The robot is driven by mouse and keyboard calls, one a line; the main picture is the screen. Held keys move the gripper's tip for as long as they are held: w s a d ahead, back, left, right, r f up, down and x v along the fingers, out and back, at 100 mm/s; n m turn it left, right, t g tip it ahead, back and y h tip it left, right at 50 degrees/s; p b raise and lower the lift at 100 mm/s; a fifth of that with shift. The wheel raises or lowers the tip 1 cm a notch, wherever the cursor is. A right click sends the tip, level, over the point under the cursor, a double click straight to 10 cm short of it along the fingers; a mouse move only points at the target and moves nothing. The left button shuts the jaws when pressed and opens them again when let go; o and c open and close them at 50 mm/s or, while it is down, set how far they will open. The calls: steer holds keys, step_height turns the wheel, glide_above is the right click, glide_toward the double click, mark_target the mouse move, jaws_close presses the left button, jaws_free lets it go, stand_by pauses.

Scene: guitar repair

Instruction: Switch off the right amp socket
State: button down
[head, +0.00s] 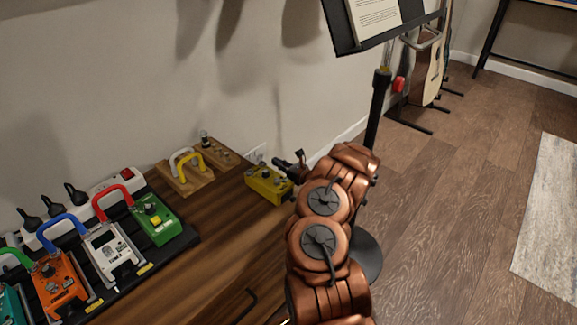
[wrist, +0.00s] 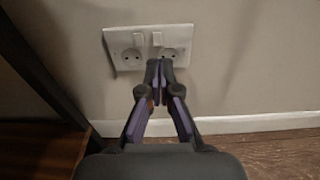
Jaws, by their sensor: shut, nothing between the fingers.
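A white double wall socket (wrist: 148,48) is on the wall in the wrist view, with a left outlet (wrist: 131,59) and a right outlet (wrist: 172,54). Each has a rocker switch near the top, a left switch (wrist: 138,40) and a right switch (wrist: 157,39). No plug shows in either outlet. My gripper (wrist: 159,66) is shut and empty, its tips in front of the plate's lower middle, between the outlets. I cannot tell whether the tips touch the plate. In the head view part of the socket (head: 257,152) shows behind my gripper (head: 278,163).
A music stand (head: 376,115) stands right of my arm. Guitars (head: 428,75) stand farther back. The floor at right is mostly clear.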

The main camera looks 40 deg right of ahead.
steer(key=shift+s+d+r+p, duration=0.15)
steer(key=shift+s+p, duration=0.2)
steer(key=shift+s, duration=0.95)
steer(key=shift+s+d+r+p, duration=0.15)
steer(key=shift+s+p, duration=0.15)
steer(key=shift+s, duration=1)
steer(key=shift+f, duration=0.1)
